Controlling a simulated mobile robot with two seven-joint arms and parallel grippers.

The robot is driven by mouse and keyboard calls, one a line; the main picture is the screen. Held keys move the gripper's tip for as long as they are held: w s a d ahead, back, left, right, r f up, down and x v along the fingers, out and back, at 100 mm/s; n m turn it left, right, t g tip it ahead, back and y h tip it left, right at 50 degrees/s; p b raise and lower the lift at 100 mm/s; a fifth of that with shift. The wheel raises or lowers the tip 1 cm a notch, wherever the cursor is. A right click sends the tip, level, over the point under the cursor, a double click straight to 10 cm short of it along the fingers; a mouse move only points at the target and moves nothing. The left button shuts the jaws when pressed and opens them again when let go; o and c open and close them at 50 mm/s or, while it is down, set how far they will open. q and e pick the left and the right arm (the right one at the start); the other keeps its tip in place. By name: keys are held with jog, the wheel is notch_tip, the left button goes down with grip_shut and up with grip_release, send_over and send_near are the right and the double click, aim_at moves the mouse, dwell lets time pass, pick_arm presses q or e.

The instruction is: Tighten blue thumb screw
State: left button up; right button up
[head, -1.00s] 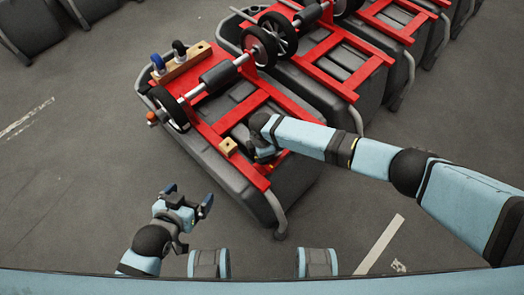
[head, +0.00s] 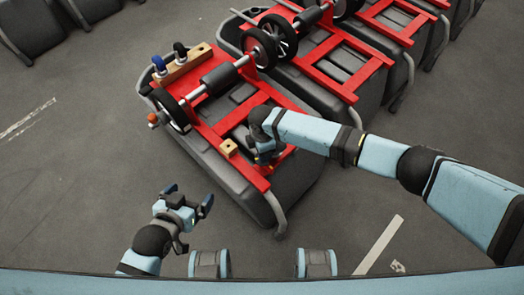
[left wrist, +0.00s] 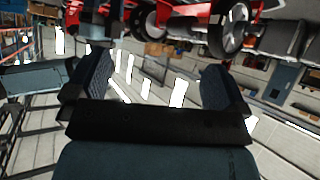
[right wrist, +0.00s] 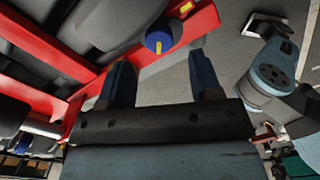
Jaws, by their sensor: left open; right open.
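A blue thumb screw (right wrist: 157,43) with a yellow stripe shows in the right wrist view beside a red frame bar. It lies just beyond the fingertips of my right gripper (right wrist: 160,65), roughly between the two fingers, which are apart and empty. In the head view the right gripper (head: 265,153) is over the near part of the red frame (head: 215,134), beside a brass block (head: 229,148), and hides this screw. My left gripper (head: 190,196) is open and empty, low over the floor left of the tank; its spread fingers show in the left wrist view (left wrist: 155,85).
A blue knob (head: 158,63) and a black knob (head: 179,50) stand on a wooden block at the tank's far end. An orange knob (head: 153,118) is at its left edge. More tanks (head: 330,62) stand close at right. The floor (head: 75,180) at left is clear.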

pick_arm(q)
jog(key=shift+r+p, duration=0.2)
jog(key=shift+p, duration=0.45)
pick_arm(e)
notch_tip(320, 180, up, 10)
jog(key=shift+f, duration=0.2)
pick_arm(q)
jog(key=shift+r, duration=0.1)
